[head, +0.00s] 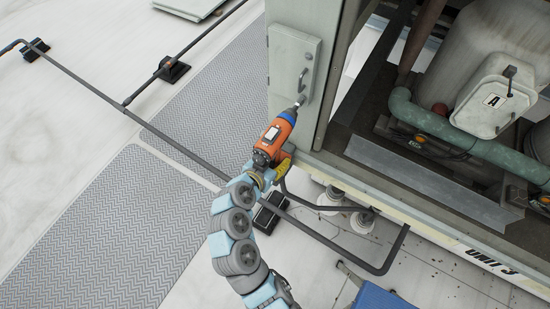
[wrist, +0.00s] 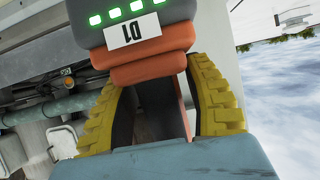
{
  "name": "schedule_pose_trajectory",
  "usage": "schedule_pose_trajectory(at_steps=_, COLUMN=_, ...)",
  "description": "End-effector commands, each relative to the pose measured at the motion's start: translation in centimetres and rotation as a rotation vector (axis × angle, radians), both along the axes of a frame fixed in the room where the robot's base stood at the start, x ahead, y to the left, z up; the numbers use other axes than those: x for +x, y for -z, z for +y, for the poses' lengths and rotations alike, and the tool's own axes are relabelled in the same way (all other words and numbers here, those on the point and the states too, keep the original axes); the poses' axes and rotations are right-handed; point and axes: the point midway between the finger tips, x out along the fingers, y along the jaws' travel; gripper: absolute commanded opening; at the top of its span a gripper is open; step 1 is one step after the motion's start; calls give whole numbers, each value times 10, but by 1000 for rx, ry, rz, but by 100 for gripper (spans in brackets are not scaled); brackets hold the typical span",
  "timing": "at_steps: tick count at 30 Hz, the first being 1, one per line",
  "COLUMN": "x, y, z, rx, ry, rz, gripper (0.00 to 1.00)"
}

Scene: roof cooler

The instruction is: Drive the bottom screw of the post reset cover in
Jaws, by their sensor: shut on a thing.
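My gripper (head: 278,169) is shut on an orange and dark grey power driver (head: 274,138). The driver's blue collar and bit point up and right at the lower part of the post reset cover (head: 293,66), a pale grey plate with a handle on the post. The bit end is close to the cover's bottom edge; I cannot tell whether it touches a screw. The bottom screw is too small or hidden to make out.
Right of the post (head: 340,60) is an open unit bay with a green pipe (head: 440,125) and a white box marked "A" (head: 495,100). A dark pipe (head: 330,240) bends along the unit's foot. Grey walkway mats (head: 110,220) and open roof lie left.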

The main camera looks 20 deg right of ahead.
Motion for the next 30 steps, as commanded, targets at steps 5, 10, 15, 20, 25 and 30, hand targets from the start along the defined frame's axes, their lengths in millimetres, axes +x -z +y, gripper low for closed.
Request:
schedule_pose_trajectory(at_steps=5, x=2, y=-3, z=-2, rx=-4, ry=0, rz=-5, gripper=11)
schedule_pose_trajectory(at_steps=10, x=2, y=-3, z=-3, rx=-4, ry=0, rz=-5, gripper=11)
schedule_pose_trajectory(at_steps=15, x=3, y=-3, z=-4, rx=-3, ry=0, rz=-5, gripper=11)
schedule_pose_trajectory(at_steps=20, x=4, y=-3, z=-5, rx=-3, ry=0, rz=-5, gripper=11)
schedule_pose_trajectory(at_steps=25, x=5, y=-3, z=-6, rx=-3, ry=0, rz=-5, gripper=11)
schedule_pose_trajectory(at_steps=30, x=5, y=-3, z=-7, rx=-3, ry=0, rz=-5, gripper=11)
